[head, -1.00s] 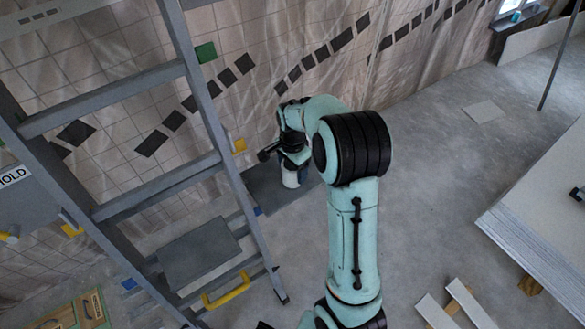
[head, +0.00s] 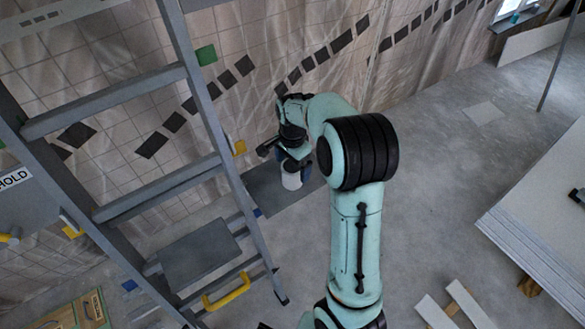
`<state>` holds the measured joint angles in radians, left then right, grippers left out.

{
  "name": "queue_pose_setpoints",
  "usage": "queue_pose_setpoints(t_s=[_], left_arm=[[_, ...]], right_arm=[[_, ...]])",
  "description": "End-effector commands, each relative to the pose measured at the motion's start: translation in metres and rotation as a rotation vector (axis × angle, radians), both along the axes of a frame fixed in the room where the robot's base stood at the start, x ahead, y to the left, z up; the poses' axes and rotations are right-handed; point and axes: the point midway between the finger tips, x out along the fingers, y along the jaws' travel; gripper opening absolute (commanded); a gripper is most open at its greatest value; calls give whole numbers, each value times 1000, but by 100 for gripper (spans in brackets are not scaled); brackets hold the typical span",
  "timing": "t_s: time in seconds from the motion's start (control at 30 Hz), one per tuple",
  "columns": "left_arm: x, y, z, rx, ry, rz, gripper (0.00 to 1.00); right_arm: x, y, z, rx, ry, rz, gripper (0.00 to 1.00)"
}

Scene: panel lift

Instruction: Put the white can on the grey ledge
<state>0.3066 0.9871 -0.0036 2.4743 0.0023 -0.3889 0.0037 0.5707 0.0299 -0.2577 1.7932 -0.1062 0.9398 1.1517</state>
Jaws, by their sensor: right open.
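The white can (head: 291,181) shows just below my right gripper, near the tiled wall. It looks upright, and its base appears to rest on the grey ledge (head: 262,199). The ledge is a flat dark grey slab, partly hidden behind the ladder and my right arm. My right gripper (head: 293,165) is open at the top of the can, with a finger at its right side. I cannot tell whether a finger still touches the can. My left gripper is not in view.
A grey stepladder (head: 191,189) fills the left side, close to the ledge. A stack of pale panels (head: 545,215) lies at the right. Wooden offcuts (head: 455,305) lie on the floor at the lower right. The concrete floor (head: 430,180) between is mostly clear.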

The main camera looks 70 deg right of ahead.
Motion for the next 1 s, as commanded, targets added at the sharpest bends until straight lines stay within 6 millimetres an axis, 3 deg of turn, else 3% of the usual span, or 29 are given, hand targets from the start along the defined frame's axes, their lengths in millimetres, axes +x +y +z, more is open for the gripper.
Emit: queue_pose_setpoints(t_s=[0.2,0.4,0.6,1.0], left_arm=[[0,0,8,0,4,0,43],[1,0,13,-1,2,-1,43],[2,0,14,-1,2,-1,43],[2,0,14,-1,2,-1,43]], right_arm=[[1,0,52,-4,-4,0,98],[1,0,83,-2,-1,0,98],[0,0,93,0,0,1,98],[0,0,93,0,0,0,98]])
